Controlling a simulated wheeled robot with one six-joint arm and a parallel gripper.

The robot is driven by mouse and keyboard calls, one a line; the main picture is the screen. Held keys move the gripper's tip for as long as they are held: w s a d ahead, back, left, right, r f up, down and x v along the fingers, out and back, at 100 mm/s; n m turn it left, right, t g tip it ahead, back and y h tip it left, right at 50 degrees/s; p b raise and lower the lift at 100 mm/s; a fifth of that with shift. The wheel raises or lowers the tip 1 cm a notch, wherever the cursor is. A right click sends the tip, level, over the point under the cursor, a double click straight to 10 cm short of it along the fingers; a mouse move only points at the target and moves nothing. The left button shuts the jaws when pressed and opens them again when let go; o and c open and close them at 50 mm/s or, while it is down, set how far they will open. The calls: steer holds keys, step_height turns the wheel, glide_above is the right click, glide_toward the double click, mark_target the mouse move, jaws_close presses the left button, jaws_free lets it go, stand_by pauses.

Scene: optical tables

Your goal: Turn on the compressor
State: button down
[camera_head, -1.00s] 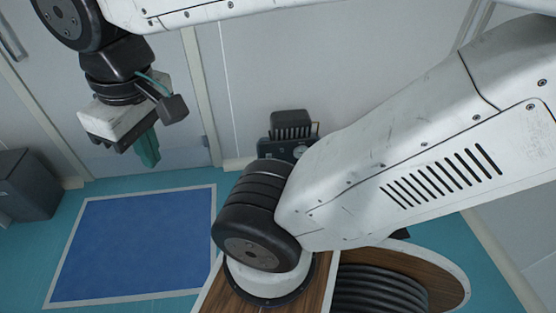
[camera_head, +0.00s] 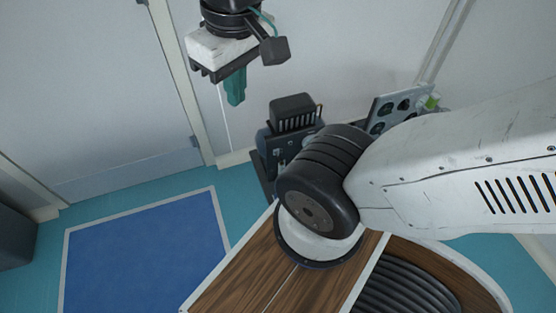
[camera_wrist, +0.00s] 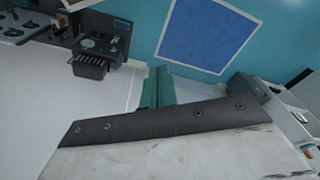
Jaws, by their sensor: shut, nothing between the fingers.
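The compressor appears to be the dark machine (camera_head: 290,135) with a ribbed black top, standing against the wall beyond my arm. Its lower right part is hidden behind my arm's black joint. Small knobs or gauges show on its face, too small to read. It also shows at the upper left of the wrist view (camera_wrist: 92,60). My gripper (camera_head: 236,100) has teal fingers and hangs pointing down, above and left of the compressor in the head view, apart from it. The fingers are shut and empty, also seen in the wrist view (camera_wrist: 160,80).
A panel with round dials (camera_head: 395,105) stands right of the compressor, partly hidden by my arm. A blue floor mat (camera_head: 145,255) with a pale border lies at left, clear. A dark grey box (camera_head: 12,238) is at the left edge. A door (camera_head: 90,90) is behind.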

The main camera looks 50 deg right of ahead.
steer(key=w+d+f+g+h, duration=0.2)
steer(key=w+d, duration=0.3)
steer(key=w, duration=0.5)
steer(key=w+d+f+g+h, duration=0.2)
steer(key=w+d+f+g, duration=0.15)
steer(key=w, duration=0.75)
steer(key=w+d+f+n+g+h, duration=0.1)
steer(key=w+d+f, duration=0.25)
steer(key=f, duration=0.25)
steer(key=w+d+f+h, duration=0.2)
steer(key=w+f, duration=0.3)
steer(key=f, duration=0.2)
steer(key=w+d+f+n+g+h, duration=0.1)
steer(key=w+d+f, duration=0.25)
steer(key=f, duration=0.25)
steer(key=w+d+f+n+h, duration=0.1)
steer(key=d+f+h, duration=0.15)
steer(key=f, duration=0.95)
steer(key=w+d+f+n+h, duration=0.1)
steer(key=d+f, duration=0.2)
steer(key=f, duration=0.9)
steer(key=s+d+f+n+h, duration=0.1)
steer(key=s+f, duration=0.4)
steer(key=f, duration=0.6)
steer(key=s+d+f+n+h, duration=0.1)
steer(key=s+f, duration=0.4)
steer(key=f, duration=0.7)
steer(key=shift+s+n+t, duration=0.35)
steer(key=shift+n, duration=0.35)
